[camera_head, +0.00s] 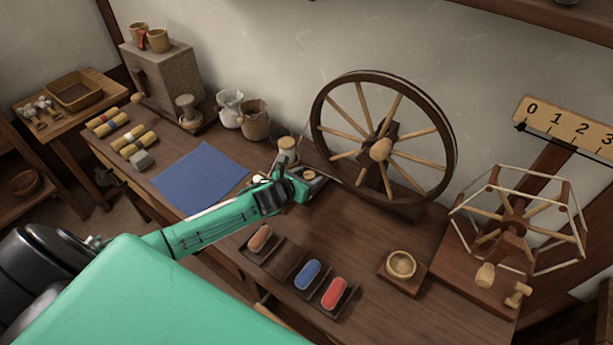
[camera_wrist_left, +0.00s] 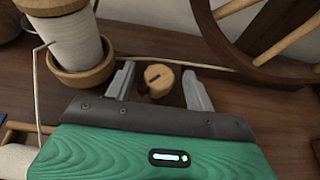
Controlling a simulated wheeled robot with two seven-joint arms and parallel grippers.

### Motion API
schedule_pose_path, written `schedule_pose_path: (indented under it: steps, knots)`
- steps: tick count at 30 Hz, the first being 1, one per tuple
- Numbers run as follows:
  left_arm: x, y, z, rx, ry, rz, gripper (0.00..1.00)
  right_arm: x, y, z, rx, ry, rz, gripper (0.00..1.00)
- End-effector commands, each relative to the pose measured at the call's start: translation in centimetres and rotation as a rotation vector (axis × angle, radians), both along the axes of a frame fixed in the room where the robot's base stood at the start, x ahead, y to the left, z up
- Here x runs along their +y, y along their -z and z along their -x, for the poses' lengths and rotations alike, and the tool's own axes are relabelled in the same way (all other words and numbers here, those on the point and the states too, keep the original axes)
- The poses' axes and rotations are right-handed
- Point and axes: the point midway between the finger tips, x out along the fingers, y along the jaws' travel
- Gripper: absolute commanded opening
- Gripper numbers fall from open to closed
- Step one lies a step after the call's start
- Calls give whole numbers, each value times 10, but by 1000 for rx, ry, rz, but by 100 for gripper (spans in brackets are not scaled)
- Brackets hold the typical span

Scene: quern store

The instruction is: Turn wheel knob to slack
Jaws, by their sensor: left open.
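A small round wooden knob (camera_wrist_left: 160,84) with a dark slot across its top stands on the bench near the foot of the spinning wheel (camera_head: 436,183). My left gripper (camera_head: 312,180) is low over the bench, just left of the wheel. In the left wrist view the left gripper (camera_wrist_left: 159,72) is open, with one finger on each side of the knob and a gap visible on both sides. The wheel's dark rim (camera_wrist_left: 222,50) shows at the upper right there. In the head view the gripper largely hides the knob. My right gripper is in neither view.
A spool in a wooden cup (camera_wrist_left: 82,78) stands close left of the gripper. A blue cloth (camera_head: 200,177) lies to the left.

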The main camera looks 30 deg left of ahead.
Motion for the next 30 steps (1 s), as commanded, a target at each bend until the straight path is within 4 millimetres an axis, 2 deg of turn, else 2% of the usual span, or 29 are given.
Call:
schedule_pose_path:
  steps: [2, 3, 9, 20, 28, 30]
  knots:
    - [0, 0, 0, 0, 0, 0, 54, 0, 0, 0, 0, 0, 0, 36]
    - [0, 0, 0, 0, 0, 0, 50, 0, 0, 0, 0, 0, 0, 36]
    - [0, 0, 0, -1, 1, 1, 13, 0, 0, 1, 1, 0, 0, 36]
    - [-3, -1, 1, -1, -45, 3, 13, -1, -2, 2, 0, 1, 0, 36]
    - [-7, -3, 0, -1, -217, 5, 13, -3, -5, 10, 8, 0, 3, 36]
    - [-8, -3, 0, -2, -279, 5, 10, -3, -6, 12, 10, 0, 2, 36]
